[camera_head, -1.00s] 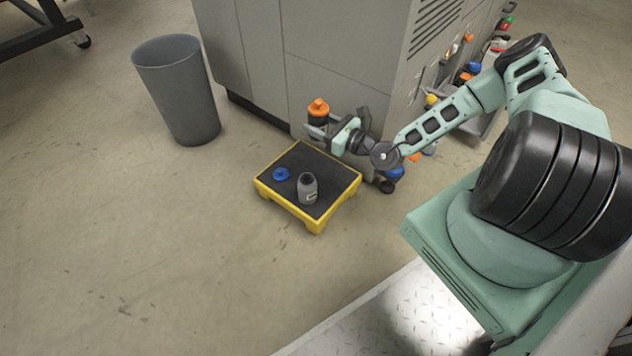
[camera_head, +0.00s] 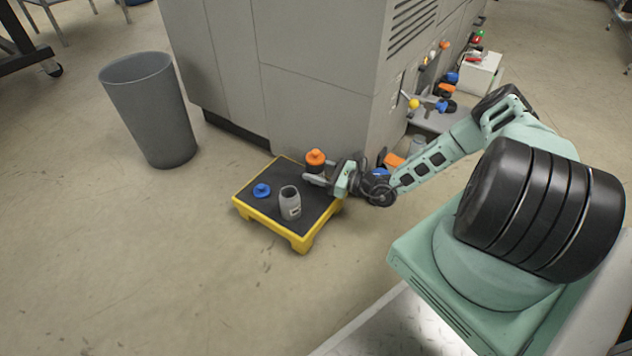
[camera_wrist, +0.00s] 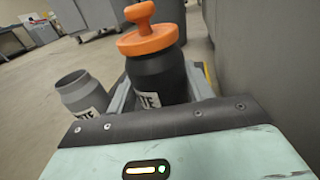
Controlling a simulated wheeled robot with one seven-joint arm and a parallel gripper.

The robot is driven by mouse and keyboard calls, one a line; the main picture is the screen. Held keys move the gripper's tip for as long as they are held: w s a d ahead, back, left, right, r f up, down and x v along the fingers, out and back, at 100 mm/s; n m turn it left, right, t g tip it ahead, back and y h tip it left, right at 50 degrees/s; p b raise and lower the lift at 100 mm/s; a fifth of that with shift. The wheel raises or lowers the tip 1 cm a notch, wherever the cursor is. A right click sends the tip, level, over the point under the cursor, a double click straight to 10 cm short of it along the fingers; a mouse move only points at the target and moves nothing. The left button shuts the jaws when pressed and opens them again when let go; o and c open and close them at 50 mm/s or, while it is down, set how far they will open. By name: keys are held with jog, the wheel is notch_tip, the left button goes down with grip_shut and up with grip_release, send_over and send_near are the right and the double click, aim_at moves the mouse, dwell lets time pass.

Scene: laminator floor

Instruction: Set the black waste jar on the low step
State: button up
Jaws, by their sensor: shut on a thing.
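The black waste jar with its orange knobbed lid (camera_head: 316,157) is at the far right edge of the low step (camera_head: 262,216), a black-topped platform with a yellow rim. My gripper (camera_head: 318,178) is shut on the jar, which looks upright in the head view. In the wrist view the jar's black body (camera_wrist: 160,78) stands between the fingers, its label partly hidden. I cannot tell whether its base touches the step.
An open grey jar (camera_head: 290,204) and a blue lid (camera_head: 262,190) occupy the step's top. A grey machine cabinet (camera_head: 320,105) rises close behind the step. A grey bin (camera_head: 150,110) stands at left. The floor in front is clear.

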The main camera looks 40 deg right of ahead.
jog(key=shift+f+b, duration=0.6)
jog(key=shift+f, duration=0.65)
jog(key=shift+f, duration=0.2)
jog(key=o, duration=1.2)
jog(key=shift+c, duration=0.2)
